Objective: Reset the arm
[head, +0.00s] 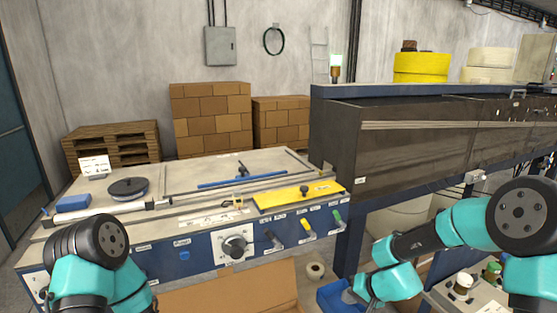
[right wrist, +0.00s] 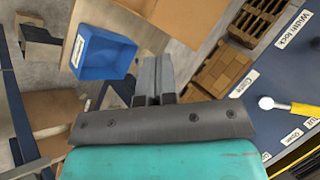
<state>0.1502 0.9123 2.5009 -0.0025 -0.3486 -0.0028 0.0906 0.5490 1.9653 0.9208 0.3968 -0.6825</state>
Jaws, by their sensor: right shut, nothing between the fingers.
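My right arm (head: 455,232) comes in from the right, and its gripper (head: 350,297) hangs low in front of the machine, at a blue bin (head: 328,294). In the right wrist view the right gripper (right wrist: 155,62) has its two grey fingers together with nothing between them. The blue bin (right wrist: 103,55) lies to their left there. My left arm (head: 88,262) is folded at the lower left of the head view, in front of the machine's left end. Its gripper is out of view.
The laminating machine (head: 190,243) carries a yellow plate (head: 298,194), a black disc (head: 128,187) and several knobs and levers on its front. A yellow-handled lever (right wrist: 300,109) shows close at the right of the wrist view. Cardboard (head: 240,290) and a tape roll (head: 315,270) lie below the machine.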

